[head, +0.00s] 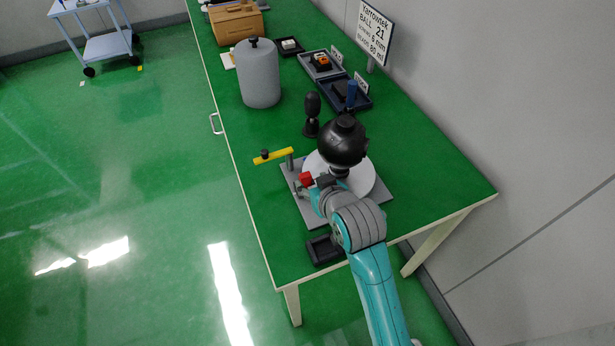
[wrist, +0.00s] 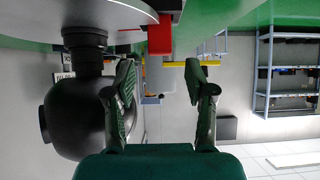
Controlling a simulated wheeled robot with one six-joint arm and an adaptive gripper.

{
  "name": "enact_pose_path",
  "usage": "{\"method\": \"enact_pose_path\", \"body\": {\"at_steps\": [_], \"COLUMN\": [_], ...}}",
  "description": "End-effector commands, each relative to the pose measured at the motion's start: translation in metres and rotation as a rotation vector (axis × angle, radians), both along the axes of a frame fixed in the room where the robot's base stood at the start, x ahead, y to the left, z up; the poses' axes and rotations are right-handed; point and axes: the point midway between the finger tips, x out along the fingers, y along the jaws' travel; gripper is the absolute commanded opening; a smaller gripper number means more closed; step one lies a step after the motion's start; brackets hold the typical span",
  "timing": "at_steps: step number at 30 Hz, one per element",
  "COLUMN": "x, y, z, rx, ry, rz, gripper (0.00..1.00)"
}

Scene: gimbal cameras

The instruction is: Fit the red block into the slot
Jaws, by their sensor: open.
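The red block (head: 305,179) is on the near-left part of the grey base plate (head: 305,212), beside the white round disc (head: 361,181). In the wrist view the red block (wrist: 160,36) lies beyond the fingertips, at the disc's edge, with a gap between. My gripper (wrist: 160,78) is open, and nothing is between its fingers. In the head view my gripper (head: 302,188) is close to the block and partly hidden by my wrist. A black ball-shaped body (head: 342,141) stands over the disc. I cannot make out the slot.
A yellow bar with a black knob (head: 273,156) on a post stands left of the disc. A small black tray (head: 323,250) lies near the table's front edge. A grey cylinder (head: 260,75), a dark stand (head: 312,112) and trays (head: 344,95) stand further back. The table's left strip is clear.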

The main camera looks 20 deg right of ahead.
Motion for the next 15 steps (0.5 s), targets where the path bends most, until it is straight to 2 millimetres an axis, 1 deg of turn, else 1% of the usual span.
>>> {"method": "enact_pose_path", "body": {"at_steps": [1, 6, 10, 15], "x": [-0.009, -0.031, -0.041, -0.046], "y": [0.000, 0.000, 0.000, 0.000], "z": [0.006, 0.021, 0.028, 0.031], "rx": [0.000, 0.000, 0.000, 0.000], "ry": [-0.001, -0.001, -0.001, 0.001], "rz": [0.000, 0.000, 0.000, 0.000], "gripper": [0.55, 0.55, 0.55, 0.55]}}
